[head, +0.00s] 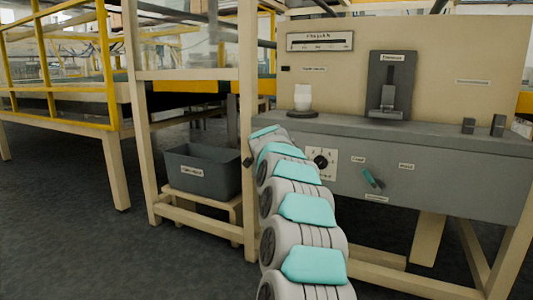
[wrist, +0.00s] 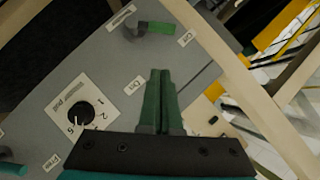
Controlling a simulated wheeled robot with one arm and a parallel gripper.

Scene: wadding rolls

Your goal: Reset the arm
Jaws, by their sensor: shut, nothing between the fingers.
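My gripper (wrist: 156,74) shows in the wrist view with its two green fingers together, shut and empty. The fingers lie over the grey front panel (wrist: 60,75), near the labels "On" and "Off"; whether they touch the panel I cannot tell. A small handle with a green end (wrist: 160,28) is beyond the fingertips, apart from them. A black numbered dial (wrist: 80,115) is left of the fingers. In the head view my arm reaches from the bottom up to the panel's left part, and the gripper is mostly hidden behind it.
The grey bench (head: 440,134) bears a white roll (head: 303,97) and a black device (head: 388,95). The dial (head: 321,161) and a teal-tipped lever (head: 373,178) are right of my arm. A dark bin (head: 203,171) stands on a low stand at left, behind a beige post (head: 248,60).

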